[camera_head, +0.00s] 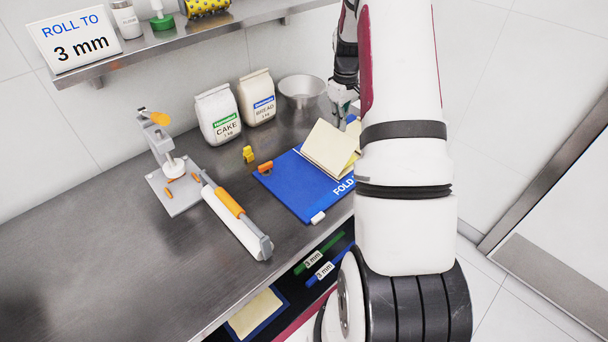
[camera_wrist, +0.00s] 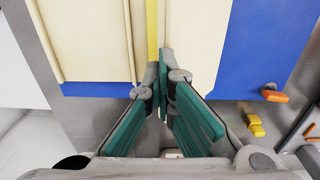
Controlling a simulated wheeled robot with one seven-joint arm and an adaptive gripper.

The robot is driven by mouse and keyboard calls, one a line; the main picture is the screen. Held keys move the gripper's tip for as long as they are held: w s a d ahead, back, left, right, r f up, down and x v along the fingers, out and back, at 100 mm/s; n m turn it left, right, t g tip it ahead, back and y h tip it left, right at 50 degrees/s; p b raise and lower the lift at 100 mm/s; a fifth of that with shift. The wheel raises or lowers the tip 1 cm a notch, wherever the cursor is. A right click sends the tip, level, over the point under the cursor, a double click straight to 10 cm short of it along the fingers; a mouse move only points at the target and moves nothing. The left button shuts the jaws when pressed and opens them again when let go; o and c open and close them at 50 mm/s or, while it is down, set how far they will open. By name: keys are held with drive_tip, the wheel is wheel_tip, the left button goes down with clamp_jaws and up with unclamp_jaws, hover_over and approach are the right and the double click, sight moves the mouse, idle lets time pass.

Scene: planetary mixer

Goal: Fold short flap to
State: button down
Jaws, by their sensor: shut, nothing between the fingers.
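The blue board marked FOLD (camera_head: 292,184) lies on the steel counter, and its blue surface also shows in the wrist view (camera_wrist: 250,50). A cream sheet (camera_head: 328,150) lies on it, with one part seeming tilted up in the head view. In the wrist view two cream panels (camera_wrist: 185,28) stand either side of a yellow strip (camera_wrist: 152,25). My gripper (camera_wrist: 165,62) has its green fingers together and empty, over the near end of the yellow strip; touching cannot be told. In the head view my gripper (camera_head: 343,100) is partly hidden behind my arm, which also covers the board's right side.
An orange clip (camera_head: 265,167) and a yellow piece (camera_head: 248,154) are by the board's left edge. The rolling pin (camera_head: 236,217) lies further left. Two flour bags (camera_head: 218,115) and a metal bowl (camera_head: 301,90) stand behind. The counter's front left is clear.

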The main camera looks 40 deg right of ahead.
sight(337, 131)
drive_tip(key=shift+a+f+y, duration=0.15)
drive_tip(key=shift+a+f, duration=0.1)
drive_tip(key=shift+f, duration=0.5)
drive_tip(key=shift+a+f+y, duration=0.15)
drive_tip(key=shift+a+f, duration=0.1)
drive_tip(key=shift+f, duration=0.55)
drive_tip(key=c, duration=2.4)
unclamp_jaws()
drive_tip(key=shift+w+d+f+b, duration=0.1)
drive_tip(key=shift+d+f+b, duration=0.3)
drive_tip(key=shift+f, duration=0.3)
drive_tip(key=shift+w+d+f+b, duration=0.1)
drive_tip(key=shift+d+f+b, duration=0.15)
drive_tip(key=shift+f+b, duration=0.3)
drive_tip(key=c, duration=2.1)
unclamp_jaws()
drive_tip(key=shift+f, duration=0.25)
drive_tip(key=shift+c, duration=0.2)
drive_tip(key=o, duration=0.5)
drive_tip(key=shift+s+d+r, duration=0.1)
drive_tip(key=shift+o, duration=0.2)
drive_tip(key=shift+d, duration=0.1)
drive_tip(key=shift+d+r, duration=0.15)
drive_tip(key=shift+d, duration=0.05)
drive_tip(key=shift+r, duration=0.1)
